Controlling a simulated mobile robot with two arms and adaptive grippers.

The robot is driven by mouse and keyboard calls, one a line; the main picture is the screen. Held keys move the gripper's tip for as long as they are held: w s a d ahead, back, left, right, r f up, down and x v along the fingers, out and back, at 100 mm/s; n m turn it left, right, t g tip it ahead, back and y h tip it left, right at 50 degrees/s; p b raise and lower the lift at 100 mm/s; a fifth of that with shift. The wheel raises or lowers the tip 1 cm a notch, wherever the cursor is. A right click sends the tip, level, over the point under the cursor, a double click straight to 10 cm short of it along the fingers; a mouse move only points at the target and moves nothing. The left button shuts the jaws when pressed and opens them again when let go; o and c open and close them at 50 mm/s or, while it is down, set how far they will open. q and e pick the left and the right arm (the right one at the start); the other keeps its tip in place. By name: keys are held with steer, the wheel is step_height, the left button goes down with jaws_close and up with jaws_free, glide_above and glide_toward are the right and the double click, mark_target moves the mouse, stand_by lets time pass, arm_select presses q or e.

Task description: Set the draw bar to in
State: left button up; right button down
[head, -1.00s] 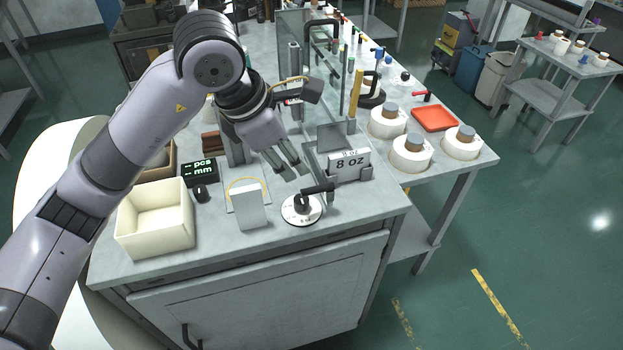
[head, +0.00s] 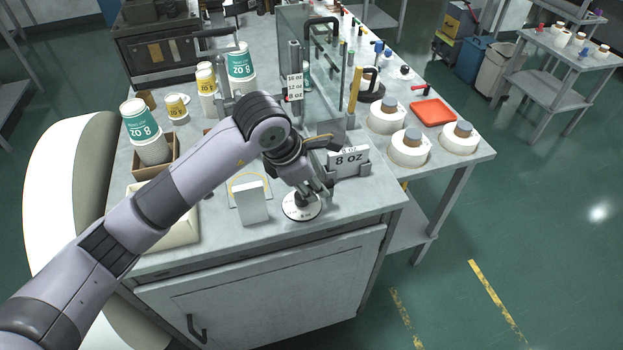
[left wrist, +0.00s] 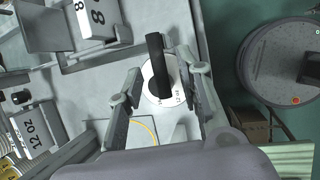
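A round white dial (head: 298,212) with a black bar handle sits near the front edge of the bench; I take this handle to be the draw bar. My left gripper (head: 318,194) is right at the dial and hides much of the handle in the head view. In the left wrist view its two fingers (left wrist: 160,68) are apart, one on each side of the handle, with visible gaps. My right gripper is not in view.
A white upright plate (head: 254,203) stands just left of the dial. An 8 oz sign (head: 348,160) in a grey holder is behind it to the right. Paper cups (head: 151,145) stand at the left, white rolls (head: 409,152) at the right.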

arm_select(q)
jaws_close()
stand_by(0.7)
